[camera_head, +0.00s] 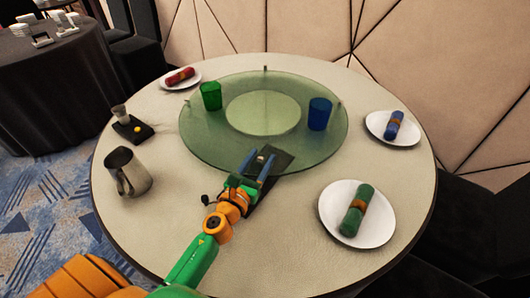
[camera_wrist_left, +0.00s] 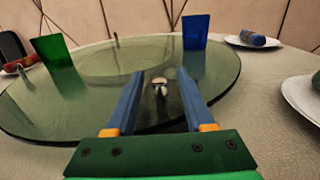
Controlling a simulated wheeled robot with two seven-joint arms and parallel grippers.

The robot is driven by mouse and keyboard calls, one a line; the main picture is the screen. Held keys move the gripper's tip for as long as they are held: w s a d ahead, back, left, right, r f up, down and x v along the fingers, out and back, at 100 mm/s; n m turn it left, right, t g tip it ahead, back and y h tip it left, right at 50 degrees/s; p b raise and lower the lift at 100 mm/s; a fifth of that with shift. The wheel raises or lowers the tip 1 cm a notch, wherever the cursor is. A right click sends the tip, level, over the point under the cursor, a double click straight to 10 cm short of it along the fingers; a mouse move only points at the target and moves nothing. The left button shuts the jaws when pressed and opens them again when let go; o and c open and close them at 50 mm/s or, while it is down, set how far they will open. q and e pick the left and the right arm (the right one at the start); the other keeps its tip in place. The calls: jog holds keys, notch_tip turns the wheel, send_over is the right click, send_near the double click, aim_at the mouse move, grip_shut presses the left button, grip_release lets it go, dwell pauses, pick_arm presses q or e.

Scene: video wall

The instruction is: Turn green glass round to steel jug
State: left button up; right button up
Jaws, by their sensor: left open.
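The green glass (camera_head: 210,96) stands upright at the back left of the round glass turntable (camera_head: 203,143); it also shows at the left of the left wrist view (camera_wrist_left: 55,52). A blue glass (camera_head: 319,114) stands on the turntable's right side. The steel jug (camera_head: 127,172) stands on the table, left of the turntable and apart from it. My left gripper (camera_head: 261,164) is open at the turntable's near edge. In the left wrist view, a small pale-topped knob (camera_wrist_left: 159,85) shows between its fingers; I cannot tell whether they touch it. My right gripper is out of view.
White plates with rolled red (camera_head: 180,76), blue (camera_head: 394,124) and green (camera_head: 357,210) napkins stand around the table. A small dark tray (camera_head: 132,130) with a cup and yellow ball is behind the jug. A small knob (camera_head: 265,69) stands on the turntable's far rim.

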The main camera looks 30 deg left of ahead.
pick_arm(q)
jog(key=shift+w+a, duration=0.1)
jog(key=shift+w, duration=1.45)
grip_shut()
